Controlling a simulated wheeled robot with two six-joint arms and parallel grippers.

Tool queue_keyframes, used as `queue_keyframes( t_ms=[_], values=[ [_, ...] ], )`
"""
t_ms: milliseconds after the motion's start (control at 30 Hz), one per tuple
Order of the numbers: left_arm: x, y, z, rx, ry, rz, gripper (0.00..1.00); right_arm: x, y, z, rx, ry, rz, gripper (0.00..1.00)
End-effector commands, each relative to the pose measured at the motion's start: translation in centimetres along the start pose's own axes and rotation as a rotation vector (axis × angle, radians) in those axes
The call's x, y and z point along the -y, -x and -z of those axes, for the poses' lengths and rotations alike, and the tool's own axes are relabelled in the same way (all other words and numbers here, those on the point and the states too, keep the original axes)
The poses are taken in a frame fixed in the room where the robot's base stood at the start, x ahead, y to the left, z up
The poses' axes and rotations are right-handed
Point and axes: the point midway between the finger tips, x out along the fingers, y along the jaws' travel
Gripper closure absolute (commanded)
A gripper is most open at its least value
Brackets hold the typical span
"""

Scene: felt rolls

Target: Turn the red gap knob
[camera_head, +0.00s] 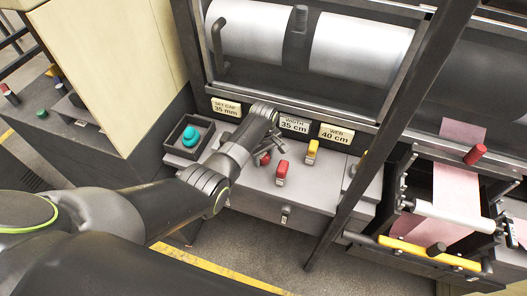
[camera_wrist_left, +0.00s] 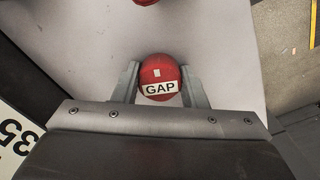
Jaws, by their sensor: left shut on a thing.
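My right gripper is not in view.
A red switch (camera_head: 281,172) and a yellow switch (camera_head: 312,149) stand right of the knob. A teal button (camera_head: 190,137) sits in a dark box on the left. Signs read "SET GAP 35 mm" (camera_head: 226,107), "WIDTH 35 cm" and "WEB 40 cm". A dark diagonal post (camera_head: 398,110) stands at right.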

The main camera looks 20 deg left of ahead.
Motion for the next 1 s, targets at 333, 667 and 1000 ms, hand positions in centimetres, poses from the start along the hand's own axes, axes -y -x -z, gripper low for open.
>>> queue_keyframes(
  t_ms=[333, 667, 1000],
  values=[
    [-0.04, 0.03, 0.05, -0.001, 0.074, 0.000, 0.84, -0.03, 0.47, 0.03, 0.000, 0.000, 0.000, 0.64],
    [-0.05, 0.04, 0.06, -0.001, 0.072, 0.000, 0.40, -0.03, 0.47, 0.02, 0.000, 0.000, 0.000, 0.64],
    [-0.08, 0.41, 0.06, -0.001, 0.071, -0.002, 0.40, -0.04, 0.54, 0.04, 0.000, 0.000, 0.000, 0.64]
  ],
)
